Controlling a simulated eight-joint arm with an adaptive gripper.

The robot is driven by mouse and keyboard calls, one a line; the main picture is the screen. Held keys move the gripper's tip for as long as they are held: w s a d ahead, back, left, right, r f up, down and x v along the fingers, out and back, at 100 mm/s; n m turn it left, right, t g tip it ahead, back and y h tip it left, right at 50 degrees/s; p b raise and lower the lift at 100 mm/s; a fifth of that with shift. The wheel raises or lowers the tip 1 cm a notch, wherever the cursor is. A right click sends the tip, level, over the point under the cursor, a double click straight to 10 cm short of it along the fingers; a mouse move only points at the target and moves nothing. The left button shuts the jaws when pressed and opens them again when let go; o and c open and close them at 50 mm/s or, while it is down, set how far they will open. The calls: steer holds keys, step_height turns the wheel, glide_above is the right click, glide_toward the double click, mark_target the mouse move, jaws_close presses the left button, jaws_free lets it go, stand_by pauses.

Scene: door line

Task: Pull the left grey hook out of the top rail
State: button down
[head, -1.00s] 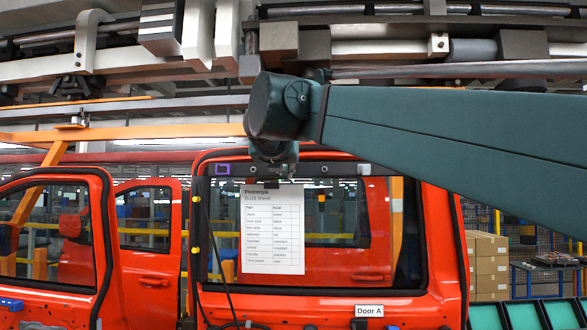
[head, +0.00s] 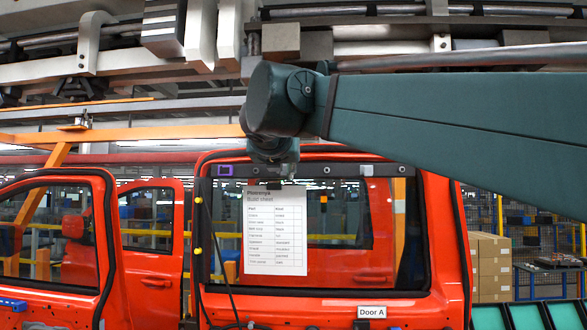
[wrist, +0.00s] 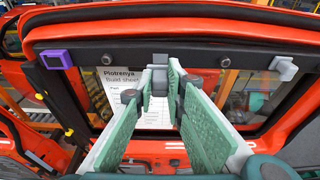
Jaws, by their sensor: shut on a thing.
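The top rail (wrist: 125,60) is a black bar along the upper window edge of the red door, and it also shows in the head view (head: 340,170). The left grey hook (wrist: 160,60) is at the middle of the rail in the wrist view. My gripper (wrist: 161,76) is shut on it, with a green finger on each side. The hook looks close against the rail; I cannot tell how deep it sits. In the head view my gripper (head: 274,180) hangs at the rail and hides the hook. A second grey hook (wrist: 284,68) is at the rail's right end.
A purple square clip (wrist: 57,59) sits at the rail's left end. A paper build sheet (head: 275,235) hangs below my gripper in front of the window. A dark cable runs down the door's left side. An orange frame and overhead machinery are above and behind.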

steer(key=shift+s, duration=0.9)
steer(key=shift+f, duration=0.1)
steer(key=s+f+b, duration=0.4)
steer(key=s+f, duration=0.8)
stand_by(1.4)
